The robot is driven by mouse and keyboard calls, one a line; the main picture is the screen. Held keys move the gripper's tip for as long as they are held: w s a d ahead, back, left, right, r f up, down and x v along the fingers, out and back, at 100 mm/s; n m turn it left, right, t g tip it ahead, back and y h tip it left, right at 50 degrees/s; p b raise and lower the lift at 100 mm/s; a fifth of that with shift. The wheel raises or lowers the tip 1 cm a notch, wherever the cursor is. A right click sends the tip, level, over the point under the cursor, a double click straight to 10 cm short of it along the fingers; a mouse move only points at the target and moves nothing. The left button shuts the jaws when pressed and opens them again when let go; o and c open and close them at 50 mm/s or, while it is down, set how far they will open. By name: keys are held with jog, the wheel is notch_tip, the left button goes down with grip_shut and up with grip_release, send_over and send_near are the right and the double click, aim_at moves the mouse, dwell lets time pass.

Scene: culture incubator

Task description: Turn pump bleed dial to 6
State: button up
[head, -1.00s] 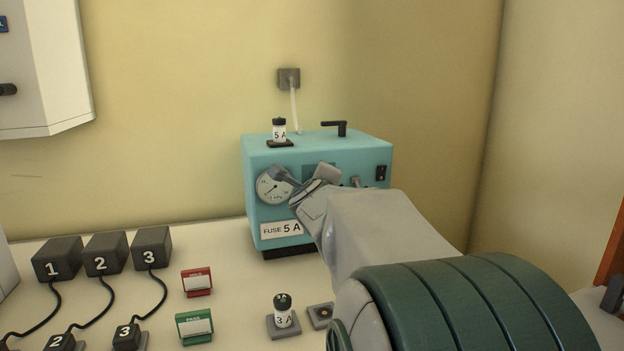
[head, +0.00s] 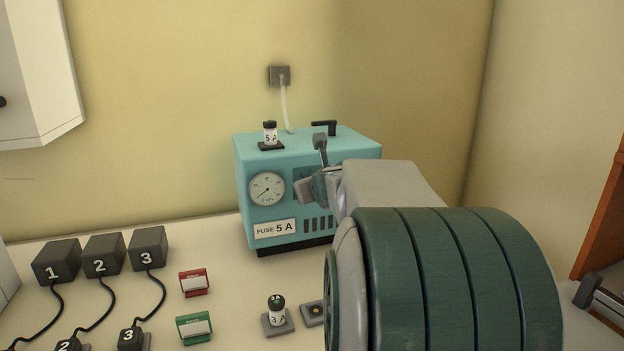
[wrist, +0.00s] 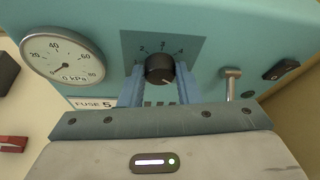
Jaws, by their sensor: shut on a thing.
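The pump is a teal box (head: 350,152) at the back of the counter, with a round gauge on its front. The bleed dial (wrist: 160,68) is a black knob on a darker panel in the wrist view. Small numbers sit around its top, too small to read surely, and a pale mark shows at its lower right. My gripper (wrist: 160,78) is shut on the dial, one blue finger on each side. In the head view my gripper (head: 319,172) is at the pump's front, and it and my arm hide the dial.
The gauge (head: 267,189) is left of my gripper; its needle points low left. A metal tap (wrist: 232,82) and black switch (wrist: 281,69) lie to the right. A 5 A fuse (head: 270,133) stands on the pump. A 3 A fuse (head: 277,310) and numbered black blocks (head: 103,256) are on the counter.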

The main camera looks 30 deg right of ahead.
jog(key=shift+d+m+y+p, duration=0.15)
jog(key=shift+m+y+p, duration=0.3)
jog(key=shift+m, duration=0.25)
jog(key=shift+f, duration=0.1)
jog(key=o, duration=1)
jog(key=shift+c, duration=0.2)
jog(key=p+v, duration=0.4)
jog(key=v, duration=1)
jog(key=shift+f+p, duration=0.15)
jog(key=shift+p, duration=0.25)
